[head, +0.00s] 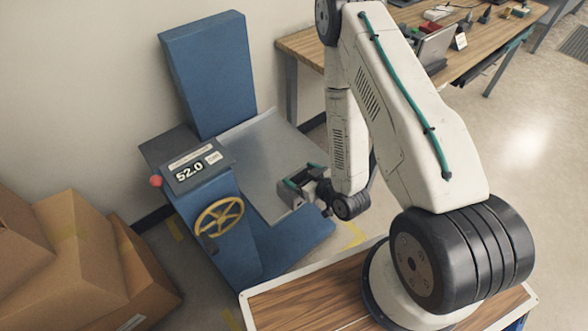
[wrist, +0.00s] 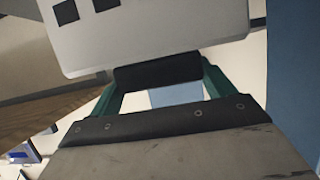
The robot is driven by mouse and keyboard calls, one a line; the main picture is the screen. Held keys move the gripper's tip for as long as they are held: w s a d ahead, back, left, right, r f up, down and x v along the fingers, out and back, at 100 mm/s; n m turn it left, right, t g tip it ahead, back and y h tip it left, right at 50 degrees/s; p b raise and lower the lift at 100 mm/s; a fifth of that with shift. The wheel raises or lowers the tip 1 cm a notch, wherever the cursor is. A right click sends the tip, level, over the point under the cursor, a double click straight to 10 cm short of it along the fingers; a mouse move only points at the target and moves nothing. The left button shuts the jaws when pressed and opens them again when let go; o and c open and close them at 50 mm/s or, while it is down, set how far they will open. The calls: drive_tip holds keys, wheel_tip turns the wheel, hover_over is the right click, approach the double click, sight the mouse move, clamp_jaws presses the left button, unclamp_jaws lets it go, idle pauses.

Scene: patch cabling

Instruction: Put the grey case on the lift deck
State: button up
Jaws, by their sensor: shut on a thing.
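The grey case (wrist: 150,35) fills the top of the wrist view, a pale body with dark square marks and a black handle-like bar on its near side. My gripper (wrist: 160,78) has its teal fingers shut at that bar. In the head view my gripper (head: 312,184) is low, at the right edge of the lift deck (head: 262,150), a bare grey metal plate. The case (head: 289,196) shows there only as a small, partly hidden grey shape. I cannot tell whether it touches the deck.
The blue lift has a tall column (head: 212,75), a display (head: 190,172) reading 52.0, a red button (head: 156,182) and a yellow handwheel (head: 219,217). Cardboard boxes (head: 75,245) stand at left. A wooden workbench (head: 310,42) with a laptop stands behind my arm.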

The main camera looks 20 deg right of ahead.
drive_tip(key=w+d+r+x, duration=0.1)
drive_tip(key=d+x, duration=0.2)
drive_tip(key=x, duration=1.3)
drive_tip(key=shift+w+d+r, duration=0.15)
drive_tip(key=shift+w+r, duration=0.05)
drive_tip(key=shift+w, duration=0.1)
drive_tip(key=shift+f, duration=0.1)
